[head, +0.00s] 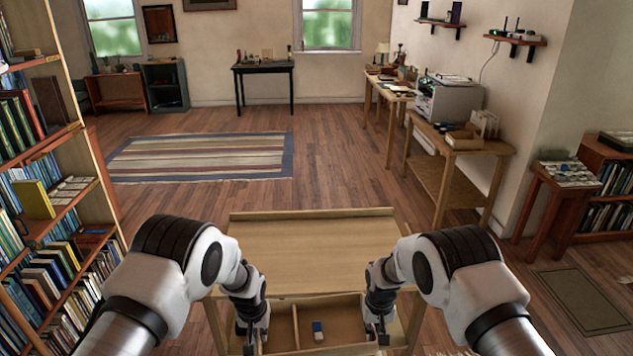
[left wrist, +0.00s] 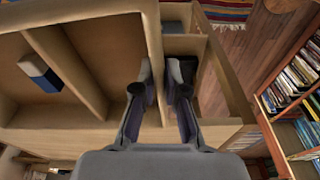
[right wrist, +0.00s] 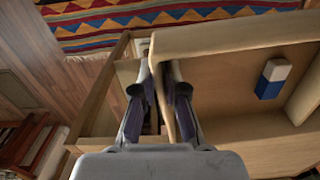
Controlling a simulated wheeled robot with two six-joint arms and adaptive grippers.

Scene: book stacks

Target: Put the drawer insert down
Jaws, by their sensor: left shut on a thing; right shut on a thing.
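The drawer insert (head: 345,312) is a shallow light-wood tray with dividers. It sits between my two arms in the head view, just in front of the table top. My left gripper (head: 251,343) is shut on its left side wall, and the left wrist view shows a divider (left wrist: 68,68) inside it. My right gripper (head: 382,338) is shut on its right side wall, seen in the right wrist view (right wrist: 225,85). A blue and white block (head: 318,331) lies inside the insert. I cannot tell whether the insert's underside touches anything.
A wooden table top (head: 310,250) lies just beyond the insert. Wooden drawer-like sides show outside the insert in the left wrist view (left wrist: 228,85) and right wrist view (right wrist: 100,92). A bookshelf (head: 85,165) stands at left. A side table (head: 450,180) stands at right.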

